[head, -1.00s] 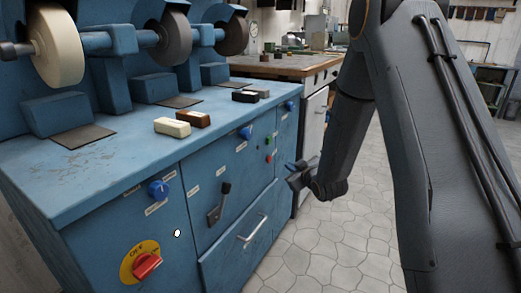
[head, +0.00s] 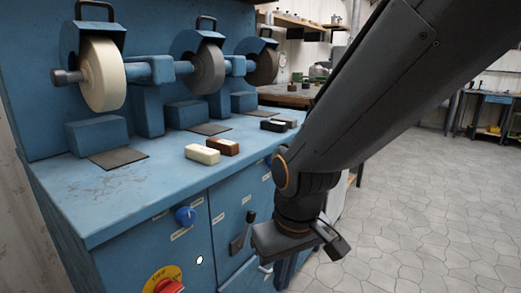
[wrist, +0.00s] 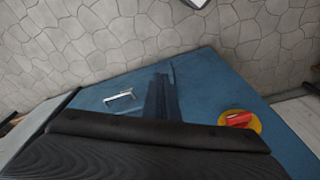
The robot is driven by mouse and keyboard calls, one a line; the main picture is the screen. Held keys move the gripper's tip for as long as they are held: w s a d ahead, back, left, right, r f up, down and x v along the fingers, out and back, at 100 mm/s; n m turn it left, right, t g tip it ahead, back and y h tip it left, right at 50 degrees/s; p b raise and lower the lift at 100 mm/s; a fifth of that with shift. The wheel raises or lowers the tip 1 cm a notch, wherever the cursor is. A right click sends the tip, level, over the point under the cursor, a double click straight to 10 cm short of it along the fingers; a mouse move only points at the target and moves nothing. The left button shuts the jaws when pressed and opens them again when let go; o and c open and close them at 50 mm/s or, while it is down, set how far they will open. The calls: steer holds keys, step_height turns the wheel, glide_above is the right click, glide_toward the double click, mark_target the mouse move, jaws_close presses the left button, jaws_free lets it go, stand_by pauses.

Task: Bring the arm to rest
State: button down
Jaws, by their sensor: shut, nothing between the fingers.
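My arm crosses the right half of the head view, from the upper right down to the wrist at lower centre. My gripper (head: 288,240) is at its end, in front of the blue grinding bench (head: 60,205) and apart from the floor. It is shut and holds nothing. The fingertips are hard to make out against the bench front. In the wrist view, a dark part of my own arm fills the bottom, with the bench front and tiled floor beyond.
Grinding wheels (head: 103,74) line the bench. A white block (head: 202,154) and a brown block (head: 224,147) lie on its top. Tiled floor (head: 420,215) is clear at right.

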steer(key=s+r+g, duration=0.2)
steer(key=s, duration=0.5)
steer(key=d+r+m+h+p, duration=0.1)
steer(key=d+r+m+p, duration=0.4)
steer(key=d+r+p, duration=1)
step_height(320, 180, up, 3)
steer(key=p, duration=0.9)
steer(key=shift+s, duration=0.25)
steer(key=shift+f, duration=0.1)
